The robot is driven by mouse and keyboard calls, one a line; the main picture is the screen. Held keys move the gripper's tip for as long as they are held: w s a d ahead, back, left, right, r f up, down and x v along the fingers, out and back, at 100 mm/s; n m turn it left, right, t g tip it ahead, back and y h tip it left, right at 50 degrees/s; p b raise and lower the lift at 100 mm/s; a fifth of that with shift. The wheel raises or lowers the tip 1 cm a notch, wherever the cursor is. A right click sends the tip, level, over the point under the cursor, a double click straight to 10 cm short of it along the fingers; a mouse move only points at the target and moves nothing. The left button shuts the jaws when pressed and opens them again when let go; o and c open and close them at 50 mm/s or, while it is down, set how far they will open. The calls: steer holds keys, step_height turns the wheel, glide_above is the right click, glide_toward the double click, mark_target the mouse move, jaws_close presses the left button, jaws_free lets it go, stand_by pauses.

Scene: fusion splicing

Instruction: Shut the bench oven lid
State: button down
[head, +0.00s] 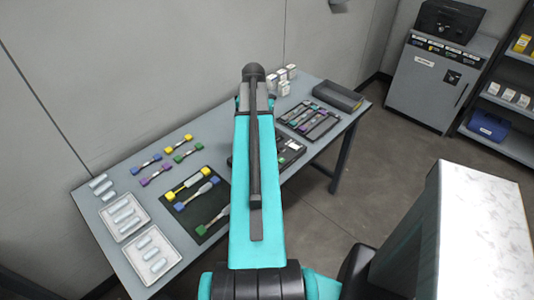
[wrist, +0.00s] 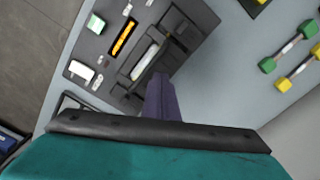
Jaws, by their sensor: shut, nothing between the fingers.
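A dark bench device (wrist: 112,65) sits on the table, with a long orange-lit slot (wrist: 123,38), a pale slot and small panels on its top. The orange-lit slot looks like the bench oven and its inside is exposed; I cannot make out its lid clearly. In the head view the device (head: 293,153) is partly hidden by my arm. My gripper (wrist: 160,80) is shut and empty, with its fingers over the edge of the device next to the pale slot. I cannot tell whether they touch it. My arm hides the gripper in the head view.
The table (head: 100,219) holds a dark mat (head: 206,225) with coloured-end pieces, more such pieces around it, and two pale trays (head: 141,219). A grey cabinet (head: 430,88) stands beyond on the floor.

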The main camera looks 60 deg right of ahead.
step_height(320, 180, up, 7)
steer(key=w+p, duration=0.1)
steer(key=p, duration=0.3)
steer(key=shift+d+p, duration=0.2)
steer(key=shift+p, duration=0.2)
stand_by(0.8)
